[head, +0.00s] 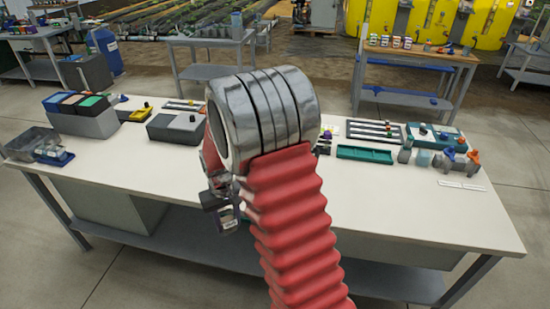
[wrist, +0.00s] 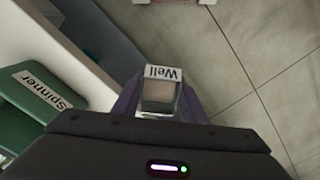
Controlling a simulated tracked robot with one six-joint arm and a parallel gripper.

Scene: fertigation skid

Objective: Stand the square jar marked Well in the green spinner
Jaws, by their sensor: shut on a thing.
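The square jar marked Well (wrist: 159,90) is between the purple fingers of my gripper (wrist: 158,103) in the wrist view. My gripper is shut on it. The jar has a white label and a brownish, clear-looking body, and the floor shows behind it. The green spinner (wrist: 22,112), with a white Spinner label, is at the left edge of the wrist view, apart from the jar and only partly in frame.
The white bench (head: 400,205) holds a grey box with coloured tops (head: 80,115) at left, a green tray (head: 364,154) and a teal unit (head: 435,137) at right. Its front right is mostly clear. Other tables (head: 415,55) stand behind.

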